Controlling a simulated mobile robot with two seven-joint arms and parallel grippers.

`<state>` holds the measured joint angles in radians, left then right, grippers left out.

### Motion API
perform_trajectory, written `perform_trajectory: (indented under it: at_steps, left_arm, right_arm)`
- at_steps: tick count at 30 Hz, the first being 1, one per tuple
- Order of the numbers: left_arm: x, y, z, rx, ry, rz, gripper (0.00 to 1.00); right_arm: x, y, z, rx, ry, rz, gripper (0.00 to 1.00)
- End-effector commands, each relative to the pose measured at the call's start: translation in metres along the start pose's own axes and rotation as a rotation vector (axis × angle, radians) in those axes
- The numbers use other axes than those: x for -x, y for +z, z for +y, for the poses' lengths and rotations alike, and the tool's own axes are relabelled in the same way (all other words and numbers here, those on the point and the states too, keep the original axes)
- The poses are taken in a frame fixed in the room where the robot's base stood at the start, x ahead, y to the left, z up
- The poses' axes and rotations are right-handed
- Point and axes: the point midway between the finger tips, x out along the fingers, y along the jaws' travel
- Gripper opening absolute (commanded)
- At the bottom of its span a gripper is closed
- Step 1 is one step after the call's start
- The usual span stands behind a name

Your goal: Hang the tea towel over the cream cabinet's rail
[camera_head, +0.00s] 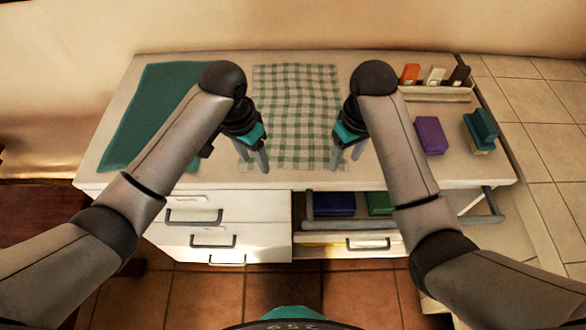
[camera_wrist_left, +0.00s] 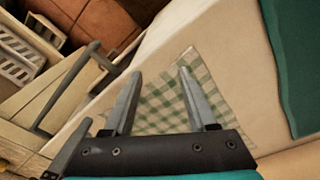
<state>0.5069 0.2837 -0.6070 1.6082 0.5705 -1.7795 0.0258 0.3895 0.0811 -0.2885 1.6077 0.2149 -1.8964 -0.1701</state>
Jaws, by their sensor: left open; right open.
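The tea towel (camera_head: 298,110), green and white checked, lies flat on the cream cabinet's (camera_head: 385,178) top. It also shows beyond the fingers in the left wrist view (camera_wrist_left: 180,103). My left gripper (camera_head: 254,163) is open and empty at the towel's near left corner, fingers pointing down. It also shows in the left wrist view (camera_wrist_left: 160,72). My right gripper (camera_head: 346,158) is open and empty at the near right corner. Whether any fingertip touches the towel I cannot tell. A grey rail (camera_head: 497,205) projects at the cabinet's right front and holds no cloth.
A teal cloth or mat (camera_head: 150,115) lies left of the towel. At right are a purple block (camera_head: 430,135), a teal sponge-like block (camera_head: 481,128) and a rack of small bottles (camera_head: 436,92). An open compartment below holds a blue item (camera_head: 333,205) and a green one (camera_head: 379,203). Closed drawers (camera_head: 190,203) are front left.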

Motion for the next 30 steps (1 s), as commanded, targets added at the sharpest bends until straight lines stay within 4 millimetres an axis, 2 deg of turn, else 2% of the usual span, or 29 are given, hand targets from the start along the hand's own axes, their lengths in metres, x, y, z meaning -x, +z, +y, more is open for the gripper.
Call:
perform_trajectory:
  at_steps: [1,6,12,17,24,30]
  left_arm:
    - [0.009,-0.007,-0.013,0.001,-0.017,-0.018,0.57]
    - [0.028,-0.019,-0.038,0.01,-0.041,-0.067,0.57]
    - [0.035,-0.023,-0.048,0.018,-0.049,-0.088,0.57]
    - [0.018,-0.021,-0.048,0.018,-0.047,-0.09,0.57]
    - [-0.02,-0.018,-0.05,0.017,-0.047,-0.089,0.57]
    - [-0.039,-0.017,-0.051,0.017,-0.048,-0.087,0.57]
  right_arm:
    - [0.009,-0.011,0.005,0.012,0.004,-0.01,0.57]
    - [0.028,-0.031,0.015,0.043,0.005,-0.048,0.57]
    - [0.033,-0.037,0.019,0.054,0.005,-0.065,0.57]
    - [0.016,-0.035,0.019,0.053,0.004,-0.068,0.57]
    - [-0.022,-0.033,0.019,0.054,0.004,-0.068,0.57]
    - [-0.041,-0.032,0.019,0.053,0.005,-0.065,0.57]
